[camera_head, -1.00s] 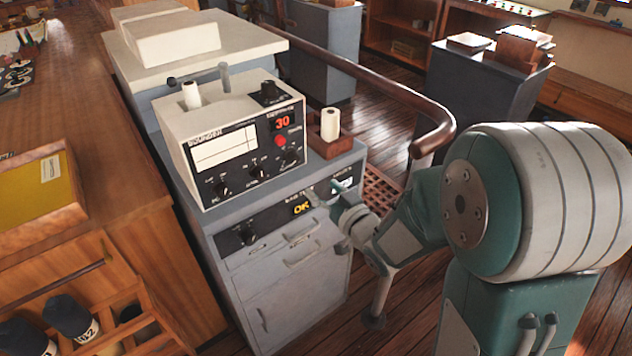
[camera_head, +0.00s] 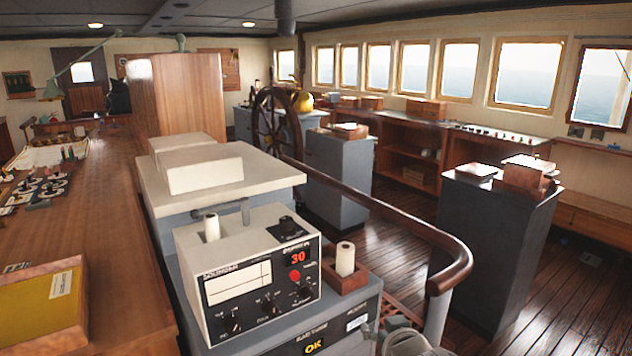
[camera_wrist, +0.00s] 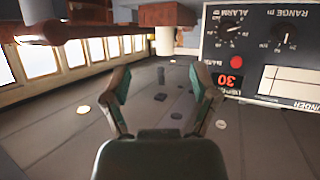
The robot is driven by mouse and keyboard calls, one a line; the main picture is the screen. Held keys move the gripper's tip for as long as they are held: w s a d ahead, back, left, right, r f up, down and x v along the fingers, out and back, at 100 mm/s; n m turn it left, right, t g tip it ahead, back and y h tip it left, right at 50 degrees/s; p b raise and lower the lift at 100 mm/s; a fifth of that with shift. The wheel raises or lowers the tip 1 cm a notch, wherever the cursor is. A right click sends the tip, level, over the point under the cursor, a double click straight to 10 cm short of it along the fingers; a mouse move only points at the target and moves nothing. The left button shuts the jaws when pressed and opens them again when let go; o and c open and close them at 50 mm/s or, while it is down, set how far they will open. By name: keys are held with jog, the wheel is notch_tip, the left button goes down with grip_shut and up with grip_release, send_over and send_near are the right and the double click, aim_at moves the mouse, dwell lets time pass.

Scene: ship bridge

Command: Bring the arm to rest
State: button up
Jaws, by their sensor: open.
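My gripper (camera_wrist: 160,88) is open in the wrist view, its two green-and-grey fingers apart with nothing between them. In the head view only a pale part of my arm shows at the bottom edge, right of the grey console (camera_head: 365,297); my fingers cannot be made out there. The white sounder (camera_head: 248,274) with its red 30 display stands on the console. The wrist view appears upside down, with the sounder (camera_wrist: 262,52) at its upper right, apart from my fingers.
A white paper roll (camera_head: 345,258) stands in a wooden holder beside the sounder. A curved wooden handrail (camera_head: 400,217) runs behind the console. A dark cabinet (camera_head: 494,240) stands at the right, with open plank floor (camera_head: 395,234) between.

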jog(key=s+d+r+m+g+h, duration=0.1)
jog(key=s+g, duration=0.2)
jog(key=s, duration=0.7)
jog(key=s+d+r+m+g, duration=0.1)
jog(key=s+g, duration=0.3)
jog(key=s, duration=0.7)
jog(key=shift+s+d+r+h, duration=0.15)
jog(key=shift+d+r+h, duration=0.3)
jog(key=shift+r, duration=0.2)
